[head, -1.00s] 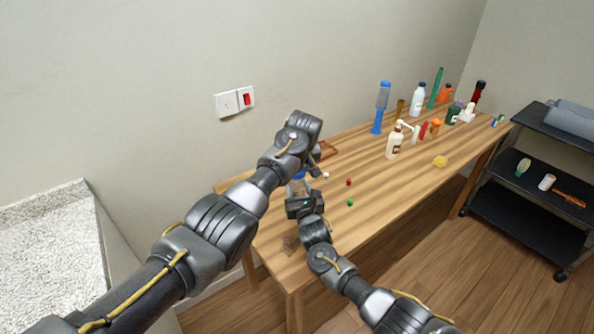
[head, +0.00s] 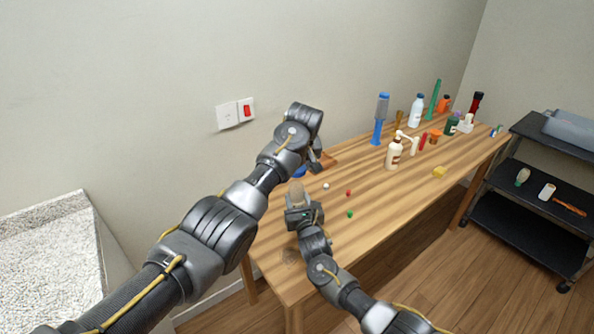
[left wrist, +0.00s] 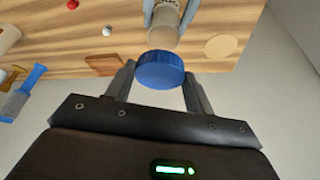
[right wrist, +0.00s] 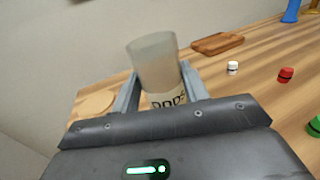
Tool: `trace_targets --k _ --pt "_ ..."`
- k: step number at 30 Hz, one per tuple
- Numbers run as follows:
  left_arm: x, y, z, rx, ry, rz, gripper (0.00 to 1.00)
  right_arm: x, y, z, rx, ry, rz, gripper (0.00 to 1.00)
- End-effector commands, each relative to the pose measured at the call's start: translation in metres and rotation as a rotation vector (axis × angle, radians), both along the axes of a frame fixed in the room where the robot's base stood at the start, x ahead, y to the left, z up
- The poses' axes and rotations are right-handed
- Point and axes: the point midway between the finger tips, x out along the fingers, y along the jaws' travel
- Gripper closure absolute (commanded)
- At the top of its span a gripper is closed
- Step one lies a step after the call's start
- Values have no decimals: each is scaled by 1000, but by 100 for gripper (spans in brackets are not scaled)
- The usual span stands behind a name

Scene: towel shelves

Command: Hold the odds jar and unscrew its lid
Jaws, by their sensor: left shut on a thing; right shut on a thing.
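The odds jar (right wrist: 155,62) is a frosted clear jar with an ODDS label, its top uncovered in the right wrist view. My right gripper (head: 303,208) is shut around the jar's body; the jar (head: 296,191) stands above it in the head view. The blue lid (left wrist: 160,70) is between the fingers of my left gripper (left wrist: 158,80), which is shut on it. In the left wrist view the lid is apart from the jar (left wrist: 164,24).
A wooden board (right wrist: 217,42) and a round pale disc (right wrist: 95,103) lie on the wooden table (head: 390,190). Small white (head: 326,186), red (head: 348,192) and green (head: 350,214) items stand right of the jar. Several bottles are farther right. A black cart (head: 530,210) stands beyond the table.

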Motion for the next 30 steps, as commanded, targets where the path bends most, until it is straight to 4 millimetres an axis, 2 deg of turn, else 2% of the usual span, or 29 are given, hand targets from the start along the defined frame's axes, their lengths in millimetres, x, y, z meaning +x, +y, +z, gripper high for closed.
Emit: trace_targets --k 3,4,9,10,18,22,26,30 --pt "0 0 0 0 0 0 78 0 -1 -2 -2 4 -1 78" --pt "0 0 0 0 0 0 78 0 -1 -2 -2 4 -1 54" --pt "0 0 0 0 0 0 78 0 0 -1 -2 3 0 32" --pt "0 0 0 0 0 0 78 0 0 -1 -1 2 0 30" --pt "0 0 0 0 0 0 78 -1 0 0 0 1 0 30" --pt "0 0 0 0 0 0 78 -8 -2 -1 -1 0 0 30" --pt "0 0 0 0 0 0 78 -24 -7 -1 0 0 1 30" --pt "0 0 0 0 0 0 78 -50 -13 -2 0 1 0 30"
